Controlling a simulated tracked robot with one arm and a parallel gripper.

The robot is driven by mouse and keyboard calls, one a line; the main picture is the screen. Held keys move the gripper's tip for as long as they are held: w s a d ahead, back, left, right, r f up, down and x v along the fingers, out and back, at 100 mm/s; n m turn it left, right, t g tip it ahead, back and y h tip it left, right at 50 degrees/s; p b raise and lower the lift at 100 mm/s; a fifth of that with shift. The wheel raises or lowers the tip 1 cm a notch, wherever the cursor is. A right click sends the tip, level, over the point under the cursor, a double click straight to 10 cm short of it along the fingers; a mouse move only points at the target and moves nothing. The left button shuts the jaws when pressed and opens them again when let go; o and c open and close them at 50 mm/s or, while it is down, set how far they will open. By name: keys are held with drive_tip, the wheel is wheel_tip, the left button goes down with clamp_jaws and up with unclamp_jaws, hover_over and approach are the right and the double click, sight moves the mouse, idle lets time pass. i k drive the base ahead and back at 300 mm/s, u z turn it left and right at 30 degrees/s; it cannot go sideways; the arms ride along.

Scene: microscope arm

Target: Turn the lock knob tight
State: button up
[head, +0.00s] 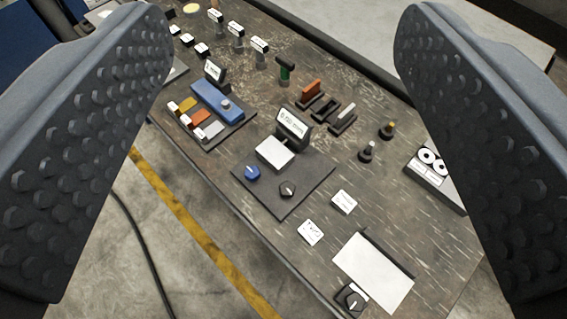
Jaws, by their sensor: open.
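My gripper (283,48) is open and empty, with its two ridged dark pads far apart at the left and right sides of the view. Between and beyond them is a worktable. On a dark plate (316,182) at mid-table sit a blue knob (252,173) and a black knob (288,189) with a white pointer mark. Another black knob (351,298) with a white mark is at the bottom right, near the table's front edge. I cannot tell which is the lock knob. No pad appears to touch a knob.
A small display (293,122) and white block (274,153) stand behind the plate's knobs. A blue device (217,101) and coloured blocks are to the left. A white sheet (373,272) lies at lower right. Two small upright knobs (388,130) (367,151) stand right of centre.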

sight(287, 189)
drive_tip(key=k, duration=1.1)
drive_tip(key=u, duration=0.4)
drive_tip(key=i, duration=1.45)
drive_tip(key=z, duration=0.15)
